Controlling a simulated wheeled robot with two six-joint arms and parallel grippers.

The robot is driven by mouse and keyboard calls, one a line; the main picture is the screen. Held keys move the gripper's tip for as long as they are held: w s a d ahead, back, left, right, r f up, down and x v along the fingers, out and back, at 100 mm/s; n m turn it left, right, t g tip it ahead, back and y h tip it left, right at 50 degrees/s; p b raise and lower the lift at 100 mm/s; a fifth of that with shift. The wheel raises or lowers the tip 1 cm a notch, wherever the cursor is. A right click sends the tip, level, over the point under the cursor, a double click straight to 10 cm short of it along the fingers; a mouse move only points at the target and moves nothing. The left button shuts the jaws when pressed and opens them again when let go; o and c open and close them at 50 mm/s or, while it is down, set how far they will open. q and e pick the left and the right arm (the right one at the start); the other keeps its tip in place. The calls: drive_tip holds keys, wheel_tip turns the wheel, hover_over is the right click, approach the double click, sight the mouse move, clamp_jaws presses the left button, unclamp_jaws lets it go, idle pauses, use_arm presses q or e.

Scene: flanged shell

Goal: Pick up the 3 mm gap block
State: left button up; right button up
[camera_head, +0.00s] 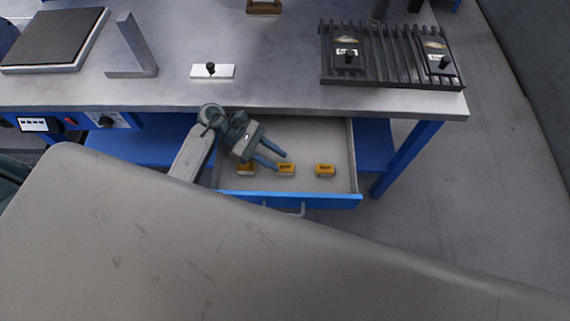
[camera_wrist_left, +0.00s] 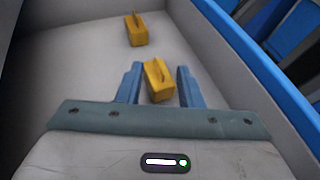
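Three yellow blocks lie in a row in the open drawer: a left block (camera_head: 245,170), a middle block (camera_head: 286,171) and a right block (camera_head: 325,170). No size marks are readable, so I cannot tell which is the 3 mm gap block. My left gripper (camera_head: 279,162) reaches into the drawer, fingertips at the middle block. In the left wrist view its blue fingers (camera_wrist_left: 160,70) are spread, with one yellow block (camera_wrist_left: 158,82) between or just below them. Another yellow block (camera_wrist_left: 136,30) lies farther off. My right gripper is not in view.
The drawer's blue front (camera_head: 330,201) and grey walls surround the blocks closely. The workbench top (camera_head: 280,92) overhangs behind, carrying a white plate with a black knob (camera_head: 212,71), a ribbed dark fixture (camera_head: 390,70) and a metal angle piece (camera_head: 133,50).

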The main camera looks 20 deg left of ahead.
use_arm(q)
drive_tip(key=shift+x, duration=0.75)
clamp_jaws()
